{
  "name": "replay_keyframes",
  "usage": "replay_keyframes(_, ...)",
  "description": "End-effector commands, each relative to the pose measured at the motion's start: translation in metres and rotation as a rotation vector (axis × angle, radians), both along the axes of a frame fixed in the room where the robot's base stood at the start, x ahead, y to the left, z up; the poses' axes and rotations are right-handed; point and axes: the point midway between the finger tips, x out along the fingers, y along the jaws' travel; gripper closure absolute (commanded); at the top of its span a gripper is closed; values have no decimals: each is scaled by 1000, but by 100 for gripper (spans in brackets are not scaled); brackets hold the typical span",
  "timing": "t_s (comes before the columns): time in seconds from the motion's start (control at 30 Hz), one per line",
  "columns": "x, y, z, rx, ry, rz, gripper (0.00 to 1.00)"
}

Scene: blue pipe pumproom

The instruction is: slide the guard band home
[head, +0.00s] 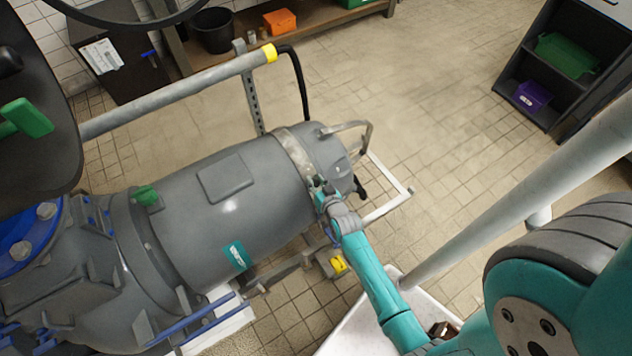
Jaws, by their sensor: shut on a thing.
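The guard band (293,152) is a pale, worn metal strip around the grey motor housing (240,190), close to its right end. My gripper (317,187) is at the lower end of this band, on the near side of the motor, and is shut on it. The fingers are small in the picture and hide the exact spot they hold. The band's far underside is hidden by the motor.
A thick pale pipe (520,195) crosses at right. Open tiled floor lies behind.

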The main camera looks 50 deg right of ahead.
Motion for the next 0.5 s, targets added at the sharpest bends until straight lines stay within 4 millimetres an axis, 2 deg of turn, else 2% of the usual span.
replay_keyframes(0.1,1,3,0,3,0,5,100)
replay_keyframes(0.13,1,3,0,3,0,5,69)
replay_keyframes(0.23,1,3,0,3,0,5,45)
replay_keyframes(0.5,0,2,0,2,1,3,45)
